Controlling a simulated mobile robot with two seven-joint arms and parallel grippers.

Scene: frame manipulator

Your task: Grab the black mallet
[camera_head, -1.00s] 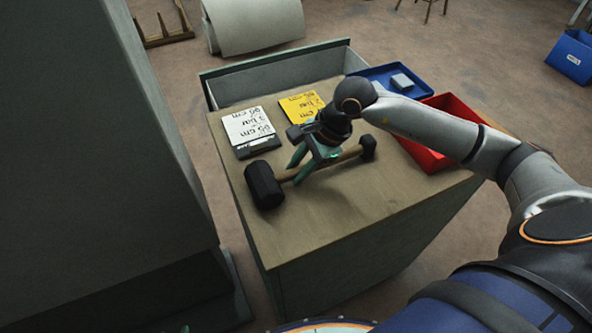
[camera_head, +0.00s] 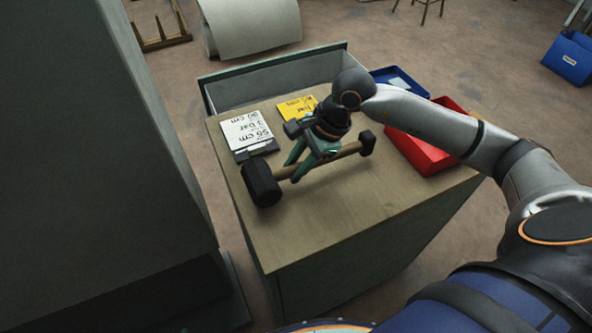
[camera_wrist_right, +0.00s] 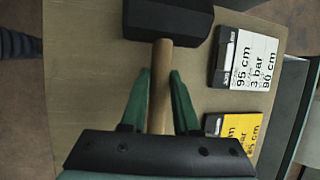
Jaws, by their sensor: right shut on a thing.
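The black mallet has a black head (camera_head: 262,184) and a wooden handle (camera_head: 342,153) with a black end at the right. My right gripper (camera_head: 297,172), with green fingers, is shut on the wooden handle. In the right wrist view the handle (camera_wrist_right: 160,85) runs between the green fingers (camera_wrist_right: 161,88), and the black head (camera_wrist_right: 168,20) lies beyond the fingertips. The mallet is over the wooden tabletop (camera_head: 335,215), seemingly a little raised from it. My left gripper is not in view.
A white card (camera_head: 246,132) and a yellow card (camera_head: 297,108) lie behind the mallet. A red bin (camera_head: 422,155) and a blue tray (camera_head: 385,76) stand at the table's right and back. A tall grey cabinet (camera_head: 95,150) stands left. The table's front is clear.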

